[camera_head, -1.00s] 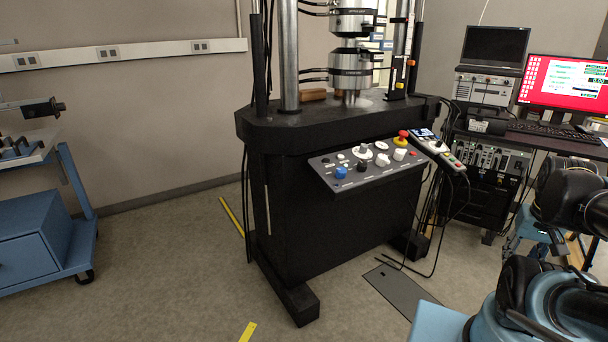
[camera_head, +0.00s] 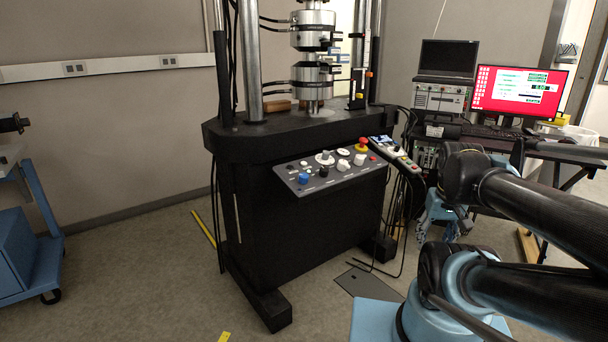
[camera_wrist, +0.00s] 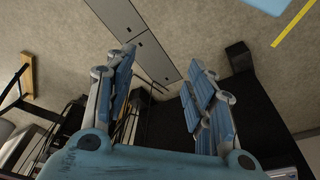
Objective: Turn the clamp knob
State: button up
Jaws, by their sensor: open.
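The control panel (camera_head: 296,183) juts from the front of the black testing machine (camera_head: 310,225) in the head view. It carries a blue knob (camera_head: 304,178), a white knob (camera_head: 359,160), a red emergency button (camera_head: 362,142) and several smaller controls. Which of them is the clamp knob I cannot tell. My gripper (camera_wrist: 158,85) shows in the wrist view with its two blue-padded fingers spread apart and nothing between them. It points down toward the floor and dark machine parts, away from the panel knobs.
A handset (camera_head: 394,153) lies at the panel's right. A desk with a red-screened monitor (camera_head: 520,92) stands at the back right. A blue cart (camera_head: 25,235) is at the far left. The floor (camera_head: 130,275) in the left foreground is clear; a floor plate (camera_head: 368,283) lies before the machine.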

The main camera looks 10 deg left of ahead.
jog(key=w+a+r+n, duration=0.5)
jog(key=w+a+r, duration=0.3)
jog(key=w+r, duration=0.25)
notch_tip(320, 180, up, 11)
jog(key=n, duration=1.1)
send_over(303, 175)
jog(key=s, duration=0.3)
jog(key=shift+g, duration=0.3)
jog(key=w+f, duration=0.1)
jog(key=f, duration=0.4)
jog(key=w+f, duration=0.1)
jog(key=f, duration=0.5)
jog(key=w+f, duration=0.1)
jog(key=f, duration=0.4)
jog(key=shift+f, duration=0.25)
